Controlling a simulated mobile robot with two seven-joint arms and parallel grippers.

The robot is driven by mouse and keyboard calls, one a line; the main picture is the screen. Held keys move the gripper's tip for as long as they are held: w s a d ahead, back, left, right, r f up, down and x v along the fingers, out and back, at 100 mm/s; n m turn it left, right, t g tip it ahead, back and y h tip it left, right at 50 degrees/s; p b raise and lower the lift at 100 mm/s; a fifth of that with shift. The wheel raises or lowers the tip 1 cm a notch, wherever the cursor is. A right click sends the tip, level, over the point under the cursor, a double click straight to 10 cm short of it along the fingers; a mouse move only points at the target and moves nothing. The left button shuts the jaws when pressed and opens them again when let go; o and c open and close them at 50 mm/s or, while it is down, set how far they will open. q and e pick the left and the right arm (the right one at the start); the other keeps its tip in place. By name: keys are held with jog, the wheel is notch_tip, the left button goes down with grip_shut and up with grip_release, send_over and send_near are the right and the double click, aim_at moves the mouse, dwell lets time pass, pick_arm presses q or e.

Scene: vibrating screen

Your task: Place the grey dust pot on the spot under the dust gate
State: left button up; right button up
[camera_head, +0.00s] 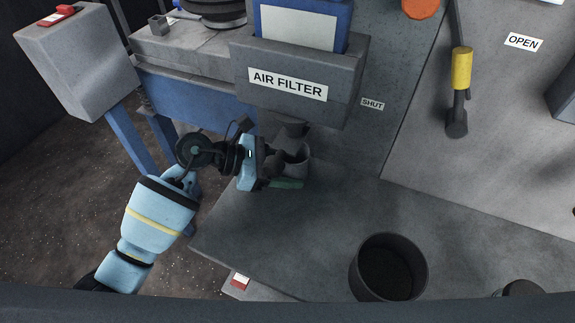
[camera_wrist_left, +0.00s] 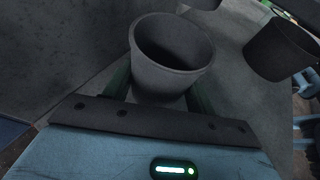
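The grey dust pot (camera_head: 298,161) stands upright below the air filter box, under the dark dust gate (camera_head: 291,131). My left gripper (camera_head: 284,172) reaches it from the left, with a green finger along its near side. In the left wrist view the pot (camera_wrist_left: 172,58) is empty and sits between the two green fingers (camera_wrist_left: 160,92), which appear to touch its sides. The spot under the gate is hidden by the pot and gripper. I cannot tell whether the pot's base touches the surface.
A larger dark bin (camera_head: 388,267) stands on the grey deck at the front right, also in the left wrist view (camera_wrist_left: 280,50). The air filter box (camera_head: 296,75) overhangs the pot. A yellow-handled lever (camera_head: 461,75) is at right. The middle deck (camera_head: 330,215) is clear.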

pick_arm(q)
jog(key=o, duration=0.4)
jog(key=shift+r, duration=0.3)
pick_arm(e)
jog(key=shift+w+r, duration=0.1)
jog(key=shift+r, duration=0.1)
pick_arm(q)
jog(key=v, duration=0.7)
jog(key=b+v, duration=0.1)
jog(key=v, duration=0.2)
jog(key=shift+s+a+f, duration=0.1)
jog(key=shift+a+f, duration=0.05)
jog(key=shift+a, duration=0.35)
jog(key=shift+a+r, duration=0.3)
jog(key=shift+a, duration=0.15)
pick_arm(e)
jog(key=shift+s+f, duration=0.7)
jog(key=shift+f, duration=0.25)
